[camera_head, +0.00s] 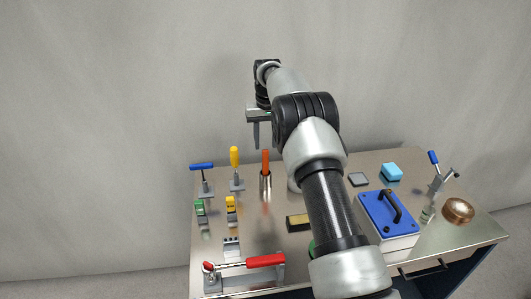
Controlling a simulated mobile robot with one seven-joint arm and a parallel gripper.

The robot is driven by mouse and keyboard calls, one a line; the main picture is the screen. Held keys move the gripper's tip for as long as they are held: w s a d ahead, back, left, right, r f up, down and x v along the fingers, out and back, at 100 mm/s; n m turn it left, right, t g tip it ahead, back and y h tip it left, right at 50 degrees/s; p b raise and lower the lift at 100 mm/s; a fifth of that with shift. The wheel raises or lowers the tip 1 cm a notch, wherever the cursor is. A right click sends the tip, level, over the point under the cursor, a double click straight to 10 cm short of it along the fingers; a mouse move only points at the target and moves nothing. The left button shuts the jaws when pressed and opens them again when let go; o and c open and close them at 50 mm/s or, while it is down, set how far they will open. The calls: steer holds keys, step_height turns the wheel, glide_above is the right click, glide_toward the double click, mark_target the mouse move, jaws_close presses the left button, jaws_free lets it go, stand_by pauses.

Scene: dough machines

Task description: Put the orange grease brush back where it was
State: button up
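The orange grease brush (265,161) stands upright with its orange handle up. Its lower end is inside a metal cylinder holder (265,181) on the steel table, so its bristles are hidden. My gripper (257,146) points down just above and slightly left of the handle's top in the picture. A small gap shows between the fingertip and the handle, and I see nothing held. Only one finger outline shows clearly, so I cannot tell how far the fingers are apart.
Blue-handled (202,167) and yellow-handled (234,158) tools stand left of the holder. A red-handled clamp (262,261) lies at the front. My arm hides the table's middle.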

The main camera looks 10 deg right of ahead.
steer(key=s+r+t, duration=0.2)
steer(key=s+r, duration=1.5)
steer(key=r, duration=0.5)
steer(key=s+r+t, duration=0.1)
steer(key=s+r, duration=0.1)
steer(key=s, duration=1.6)
steer(key=shift+s+f, duration=5.45)
steer(key=shift+f, duration=0.05)
steer(key=shift+t, duration=0.6)
steer(key=shift+s+r, duration=0.15)
steer(key=shift+r, duration=2.15)
